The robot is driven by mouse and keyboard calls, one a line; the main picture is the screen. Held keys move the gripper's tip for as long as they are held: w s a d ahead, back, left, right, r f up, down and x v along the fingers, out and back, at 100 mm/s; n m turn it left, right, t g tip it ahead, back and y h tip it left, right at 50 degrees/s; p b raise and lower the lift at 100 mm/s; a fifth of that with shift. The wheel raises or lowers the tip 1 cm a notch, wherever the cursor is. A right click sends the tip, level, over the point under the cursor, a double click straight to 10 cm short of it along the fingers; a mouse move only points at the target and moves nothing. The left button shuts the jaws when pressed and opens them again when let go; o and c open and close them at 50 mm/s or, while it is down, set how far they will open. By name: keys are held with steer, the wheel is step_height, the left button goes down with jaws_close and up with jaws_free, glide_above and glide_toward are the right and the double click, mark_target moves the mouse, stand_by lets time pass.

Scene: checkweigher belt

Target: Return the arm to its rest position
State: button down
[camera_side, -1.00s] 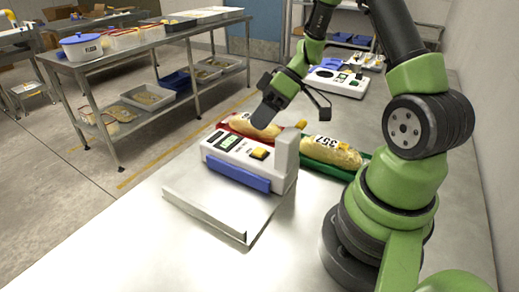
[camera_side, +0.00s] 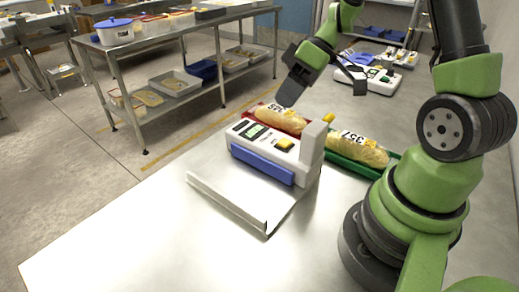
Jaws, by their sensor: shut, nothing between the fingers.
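My gripper (camera_side: 290,92) is in the upper middle, shut and empty. Its dark fingertips point down above the back of the red tray (camera_side: 257,109) and appear apart from the package there. My green and black arm reaches in from the right, bent over the bench, with the gripper hanging from its far end.
A wrapped, labelled package (camera_side: 283,119) lies in the red tray, another (camera_side: 358,152) in the green tray (camera_side: 342,165). A white weighing unit (camera_side: 268,153) stands in front. Another white device (camera_side: 369,78) is behind. The bench front (camera_side: 150,245) is clear.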

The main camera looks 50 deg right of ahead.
steer(key=s+a+r+m+t+h, duration=0.4)
steer(key=s+a+r+m, duration=0.3)
steer(key=s+r, duration=0.5)
steer(key=shift+a+r+h, duration=0.4)
steer(key=shift+r+h, duration=0.2)
steer(key=shift+h, duration=0.1)
